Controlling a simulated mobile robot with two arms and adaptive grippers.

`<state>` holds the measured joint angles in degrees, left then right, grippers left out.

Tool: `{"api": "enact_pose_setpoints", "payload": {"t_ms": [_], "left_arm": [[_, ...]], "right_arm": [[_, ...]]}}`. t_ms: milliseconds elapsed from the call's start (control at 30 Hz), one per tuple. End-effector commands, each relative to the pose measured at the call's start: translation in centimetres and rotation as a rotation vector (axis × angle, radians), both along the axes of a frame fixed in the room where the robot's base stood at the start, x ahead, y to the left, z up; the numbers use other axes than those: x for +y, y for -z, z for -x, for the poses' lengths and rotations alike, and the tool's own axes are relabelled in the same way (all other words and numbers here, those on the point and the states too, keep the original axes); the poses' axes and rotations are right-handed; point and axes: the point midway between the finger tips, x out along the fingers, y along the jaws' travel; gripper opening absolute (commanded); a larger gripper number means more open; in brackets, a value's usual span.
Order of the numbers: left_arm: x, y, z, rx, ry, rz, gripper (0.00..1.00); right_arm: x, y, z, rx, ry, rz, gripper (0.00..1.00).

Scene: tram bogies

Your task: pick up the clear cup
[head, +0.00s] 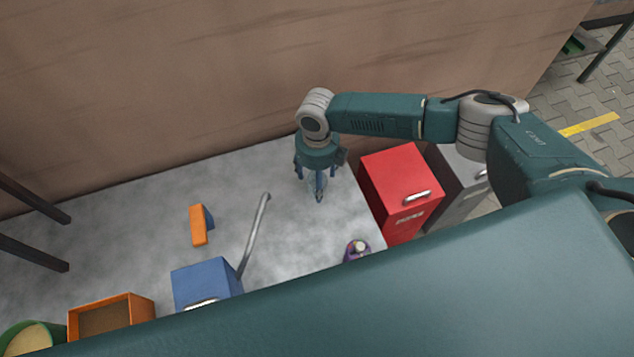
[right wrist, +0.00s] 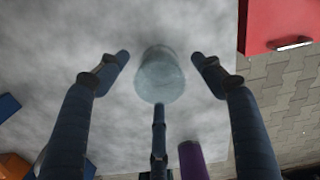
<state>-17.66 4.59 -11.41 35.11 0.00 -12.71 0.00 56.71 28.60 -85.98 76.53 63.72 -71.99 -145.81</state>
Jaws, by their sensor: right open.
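The clear cup (right wrist: 159,76) shows in the right wrist view as a pale, see-through round vessel on the grey mottled surface (right wrist: 120,25). My right gripper (right wrist: 160,85) is open, with two fingers spread to the cup's left and right and a third finger below it in the picture. The side fingers look apart from the cup; I cannot tell if the third one touches it. In the head view the right gripper (head: 318,188) points down over the surface, and its fingers largely hide the cup. My left gripper is not in view.
A red cabinet (head: 402,190) and a grey one (head: 460,185) stand right of the surface. A brown wall (head: 180,80) stands behind.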

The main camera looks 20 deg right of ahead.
Motion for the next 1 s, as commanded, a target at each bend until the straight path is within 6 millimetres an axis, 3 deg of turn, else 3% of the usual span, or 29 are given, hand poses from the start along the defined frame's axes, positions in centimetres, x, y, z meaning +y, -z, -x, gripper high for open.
{"api": "enact_pose_setpoints", "payload": {"t_ms": [200, 433, 667, 1000], "left_arm": [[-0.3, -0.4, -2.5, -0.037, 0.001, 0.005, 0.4], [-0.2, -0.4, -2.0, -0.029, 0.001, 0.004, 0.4], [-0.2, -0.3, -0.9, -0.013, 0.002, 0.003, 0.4], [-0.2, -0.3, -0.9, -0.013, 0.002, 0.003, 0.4]], "right_arm": [[-0.1, 2.3, 0.0, 0.001, 0.001, 0.001, 0.67], [0.0, 2.4, -0.1, 0.0, 0.0, 0.0, 0.67], [0.0, 2.3, -0.1, -0.001, 0.001, 0.0, 0.22], [0.0, 2.3, -0.1, -0.001, 0.001, 0.0, 0.22]]}}
